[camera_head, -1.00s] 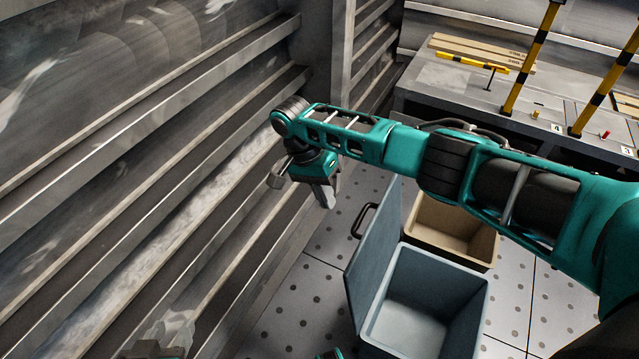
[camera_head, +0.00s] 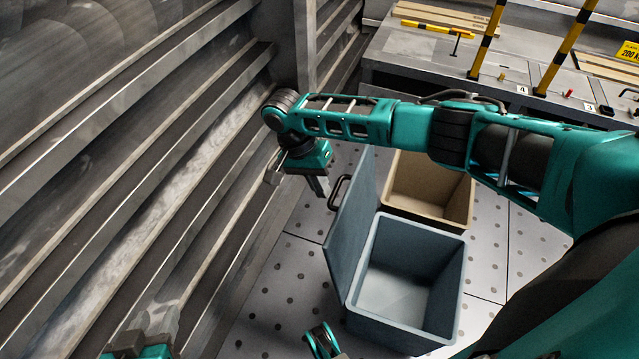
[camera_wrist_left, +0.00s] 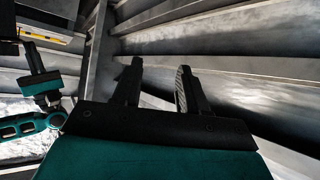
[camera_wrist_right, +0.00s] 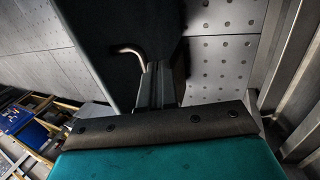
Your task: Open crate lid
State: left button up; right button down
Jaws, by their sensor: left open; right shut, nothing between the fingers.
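The blue-grey crate (camera_head: 455,290) stands on the floor with its empty inside showing. Its lid (camera_head: 352,228) stands up on the crate's left side, swung open. A dark handle (camera_head: 339,191) sits on the lid's outer face and also shows in the right wrist view (camera_wrist_right: 131,51). My right gripper (camera_head: 321,187) is shut and empty, just left of the handle; I cannot tell if it touches the lid. In the right wrist view, its fingers (camera_wrist_right: 160,82) lie beside the handle before the dark lid. My left gripper (camera_wrist_left: 158,82) is open and empty, facing the ribbed wall.
A tan open box (camera_head: 428,188) stands behind the crate. The ribbed metal wall (camera_head: 130,190) runs along the left. A grey workbench (camera_head: 420,60) with yellow-black posts stands at the back. The dotted floor (camera_head: 265,310) is clear left of the crate.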

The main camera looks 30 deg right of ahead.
aim_at(348, 189)
jog(key=shift+t+y, duration=0.8)
jog(key=s+d+r+p, duration=0.1)
jog(key=p, duration=0.6)
jog(key=s+d+r+p, duration=0.1)
jog(key=s+p, duration=0.1)
jog(key=p, duration=0.5)
jog(key=shift+d+p, duration=0.25)
jog(key=shift+p, duration=0.1)
jog(key=shift+s+d+f+p, duration=0.1)
jog(key=shift+s+d+p, duration=0.55)
jog(key=shift+p, duration=0.25)
pick_arm(q)
jog(key=s+a+r+y, duration=0.1)
jog(key=a+r, duration=0.2)
jog(key=r, duration=0.9)
jog(key=shift+s, duration=0.4)
pick_arm(e)
jog(key=shift+f, duration=0.1)
pick_arm(q)
jog(key=shift+a, duration=0.1)
pick_arm(e)
jog(key=shift+s, duration=0.1)
